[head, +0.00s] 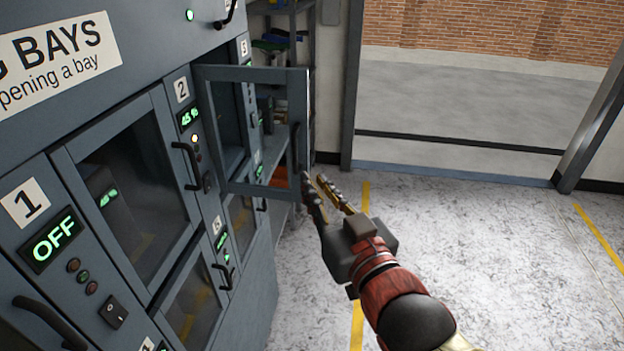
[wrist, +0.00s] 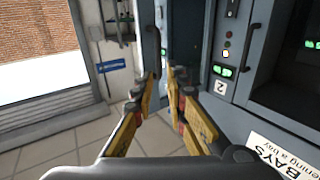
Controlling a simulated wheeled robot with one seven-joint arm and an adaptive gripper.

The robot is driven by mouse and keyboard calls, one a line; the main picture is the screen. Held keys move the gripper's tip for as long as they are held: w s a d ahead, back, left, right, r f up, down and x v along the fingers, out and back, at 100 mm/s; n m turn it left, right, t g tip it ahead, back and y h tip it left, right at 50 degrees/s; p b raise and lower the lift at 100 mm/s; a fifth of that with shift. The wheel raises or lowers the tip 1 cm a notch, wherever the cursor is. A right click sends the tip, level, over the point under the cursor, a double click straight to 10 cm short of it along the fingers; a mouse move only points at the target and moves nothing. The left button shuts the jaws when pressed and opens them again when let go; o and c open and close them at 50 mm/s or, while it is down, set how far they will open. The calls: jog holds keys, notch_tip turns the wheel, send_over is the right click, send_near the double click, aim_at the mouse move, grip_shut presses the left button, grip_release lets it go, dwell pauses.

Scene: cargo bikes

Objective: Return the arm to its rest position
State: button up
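My arm reaches in from the lower right of the head view, ending in my gripper (head: 313,180). The two fingers are apart, with nothing seen between them. The fingertips are close to the handle side of an open, glazed bay door (head: 245,189); I cannot tell whether they touch it. In the wrist view my gripper (wrist: 161,84) also shows spread fingers. The door's dark handle (head: 296,147) stands just beyond the tips. The door swings out from the cabinet beside the number 2 panel (head: 181,90).
The grey charging cabinet (head: 160,50) fills the left, with the closed bay 1 door (head: 130,190) and protruding handles. Shelving (head: 285,30) stands behind the open door. A doorway to a brick wall (head: 480,30) is at the back. The pale floor (head: 500,260) on the right is clear.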

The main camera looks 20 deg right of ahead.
dwell(0.5)
jog(key=s+d+f+g+h, duration=0.1)
jog(key=s+f+g, duration=0.15)
jog(key=f, duration=0.35)
jog(key=s+d+f+g, duration=0.1)
jog(key=f+g, duration=0.3)
jog(key=f, duration=0.1)
jog(key=s+a+f+g+y+p, duration=0.1)
jog(key=s+a+f+g+p, duration=0.1)
jog(key=s+g, duration=0.4)
jog(key=shift+s+a+f+y+p, duration=0.25)
jog(key=shift+s+a+p, duration=0.25)
jog(key=shift+a+p, duration=0.4)
jog(key=shift+a, duration=0.1)
